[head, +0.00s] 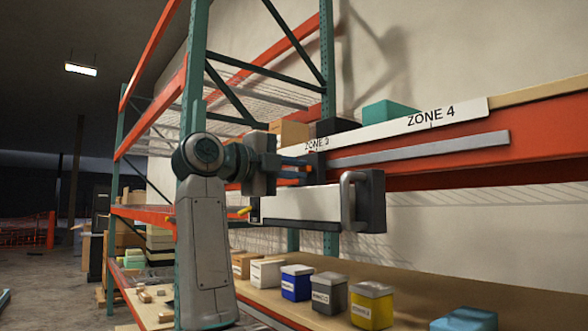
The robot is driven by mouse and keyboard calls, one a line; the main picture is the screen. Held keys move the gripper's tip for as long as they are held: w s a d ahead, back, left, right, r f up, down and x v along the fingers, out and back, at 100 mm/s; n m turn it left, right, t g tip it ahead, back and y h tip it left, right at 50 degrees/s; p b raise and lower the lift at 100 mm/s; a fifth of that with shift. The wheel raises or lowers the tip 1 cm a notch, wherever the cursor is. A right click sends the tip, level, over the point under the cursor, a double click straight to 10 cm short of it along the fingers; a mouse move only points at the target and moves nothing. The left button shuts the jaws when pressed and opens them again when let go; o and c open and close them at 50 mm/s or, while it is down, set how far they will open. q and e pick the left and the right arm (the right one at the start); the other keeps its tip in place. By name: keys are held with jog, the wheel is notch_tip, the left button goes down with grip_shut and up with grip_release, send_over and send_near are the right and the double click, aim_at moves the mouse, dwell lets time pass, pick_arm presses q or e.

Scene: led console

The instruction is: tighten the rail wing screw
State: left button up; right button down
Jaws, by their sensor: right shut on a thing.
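My right gripper (296,172) reaches in from the left at the dark bracket (319,168) on the rail. Its fingers are shut on the rail wing screw, which they mostly hide. The grey rail (420,149) runs along the orange shelf beam, sloping up to the right. The console (310,204), a long pale box with a dark right end and a grey handle (347,200), hangs level below the bracket. A small yellow part (244,211) shows at its left end. My left gripper is not in view.
The lower shelf (420,305) holds a blue bin (296,284), a grey bin (329,294), a yellow bin (372,306) and other boxes. A green upright (193,70) stands behind my arm. A label strip (390,128) and boxes sit above the rail.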

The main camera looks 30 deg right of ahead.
jog(key=shift+f, duration=0.1)
jog(key=c, duration=1.5)
grip_release()
jog(key=shift+o, duration=0.2)
jog(key=shift+a, duration=0.1)
jog(key=shift+a, duration=0.1)
jog(key=a+b, duration=0.3)
jog(key=a, duration=0.7)
jog(key=shift+s+a+b, duration=0.25)
jog(key=shift+s+b, duration=0.1)
